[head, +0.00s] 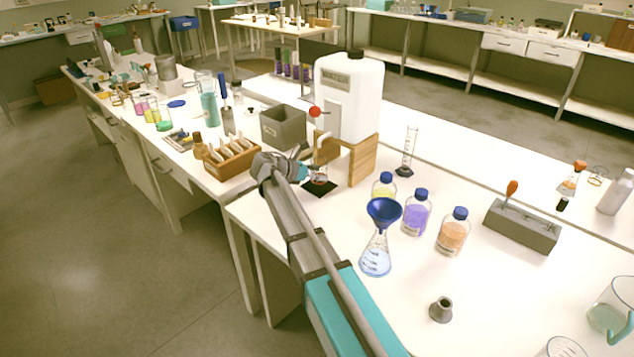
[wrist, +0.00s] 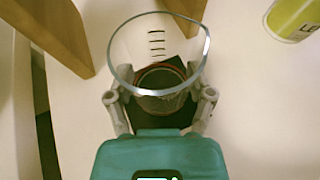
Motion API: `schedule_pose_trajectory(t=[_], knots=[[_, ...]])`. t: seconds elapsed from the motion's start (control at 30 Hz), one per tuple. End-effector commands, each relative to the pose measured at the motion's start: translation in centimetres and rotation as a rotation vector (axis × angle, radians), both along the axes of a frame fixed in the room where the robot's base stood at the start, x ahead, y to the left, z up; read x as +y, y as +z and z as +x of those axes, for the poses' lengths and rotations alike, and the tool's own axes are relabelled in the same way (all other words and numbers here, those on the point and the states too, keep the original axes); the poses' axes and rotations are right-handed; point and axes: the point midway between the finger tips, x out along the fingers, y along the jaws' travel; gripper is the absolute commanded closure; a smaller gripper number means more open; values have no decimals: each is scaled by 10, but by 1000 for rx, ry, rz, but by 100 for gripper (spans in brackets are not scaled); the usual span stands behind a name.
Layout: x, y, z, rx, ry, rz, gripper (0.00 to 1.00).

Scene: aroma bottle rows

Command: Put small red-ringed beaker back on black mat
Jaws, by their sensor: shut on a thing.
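The small clear beaker (head: 320,176) is in my gripper (head: 304,166), in front of the wooden stand. In the wrist view the beaker (wrist: 158,48) shows its wide glass rim, dark graduation marks and a reddish ring lower down. My gripper (wrist: 161,97) is shut on it, one finger on each side. The black mat (head: 318,190) lies on the white bench right under the beaker. In the wrist view the mat (wrist: 186,62) shows behind and through the glass. I cannot tell whether the beaker's base touches the mat.
A wooden stand (head: 362,160) bears a white canister (head: 348,95) just behind the mat. A grey bin (head: 283,128) and a wooden rack (head: 230,160) are to the left. A funnelled flask (head: 376,250) and blue-capped bottles (head: 416,215) stand to the right.

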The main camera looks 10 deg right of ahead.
Motion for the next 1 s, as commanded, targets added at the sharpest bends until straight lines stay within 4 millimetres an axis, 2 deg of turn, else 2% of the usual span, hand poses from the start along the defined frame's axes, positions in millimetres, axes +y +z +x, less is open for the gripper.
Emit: schedule_pose_trajectory(t=[0.03,0.23,0.8,0.83,1.0], knots=[[0,-9,0,0,0,0,84],[0,-21,0,0,0,0,84],[0,-25,0,0,0,0,84],[0,-25,0,0,0,0,29],[0,-24,0,0,0,0,0]])
